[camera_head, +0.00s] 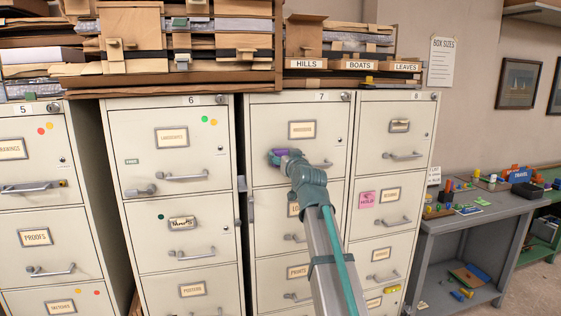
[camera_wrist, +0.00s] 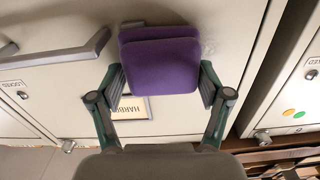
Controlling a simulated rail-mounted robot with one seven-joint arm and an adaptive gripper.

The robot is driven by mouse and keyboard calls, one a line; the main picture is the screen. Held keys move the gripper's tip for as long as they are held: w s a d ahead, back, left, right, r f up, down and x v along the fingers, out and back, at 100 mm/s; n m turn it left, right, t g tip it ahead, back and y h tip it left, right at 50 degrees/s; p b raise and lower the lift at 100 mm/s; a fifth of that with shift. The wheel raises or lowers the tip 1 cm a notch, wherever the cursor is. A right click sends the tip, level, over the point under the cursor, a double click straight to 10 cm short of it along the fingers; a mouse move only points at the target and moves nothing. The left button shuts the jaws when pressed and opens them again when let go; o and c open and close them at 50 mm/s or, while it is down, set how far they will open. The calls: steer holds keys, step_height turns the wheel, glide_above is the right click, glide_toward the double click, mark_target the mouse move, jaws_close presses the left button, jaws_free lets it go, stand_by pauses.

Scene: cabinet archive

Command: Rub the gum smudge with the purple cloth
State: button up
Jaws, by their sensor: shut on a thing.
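The purple cloth (camera_wrist: 161,66) is a folded pad between the two fingers of my gripper (camera_wrist: 161,83), which is shut on it. A faint greyish smudge (camera_wrist: 210,46) shows on the cream drawer front just right of the cloth in the wrist view. The cloth partly covers the drawer's label card (camera_wrist: 133,107). Whether the cloth touches the drawer is unclear.
A grey drawer handle (camera_wrist: 60,57) sticks out left of the cloth in the wrist view. Cabinet 6 (camera_head: 170,115) and cabinet 8 (camera_head: 409,115) flank cabinet 7. Boxes and files (camera_head: 320,40) crowd the cabinet tops. A grey side table (camera_head: 480,213) stands right.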

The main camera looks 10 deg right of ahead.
mark_target(261, 155)
steer(key=shift+a+r+p, duration=0.15)
steer(key=shift+a+p, duration=0.3)
steer(key=shift+a, duration=0.2)
steer(key=shift+s+a+p, duration=0.1)
steer(key=shift+a+p, duration=1.05)
steer(key=shift+a, duration=1.7)
steer(key=s, duration=0.6)
steer(key=shift+p, duration=0.45)
steer(key=shift+s+d, duration=0.1)
steer(key=shift+s+p, duration=0.3)
steer(key=shift+s, duration=1.1)
steer(key=shift+f, duration=0.2)
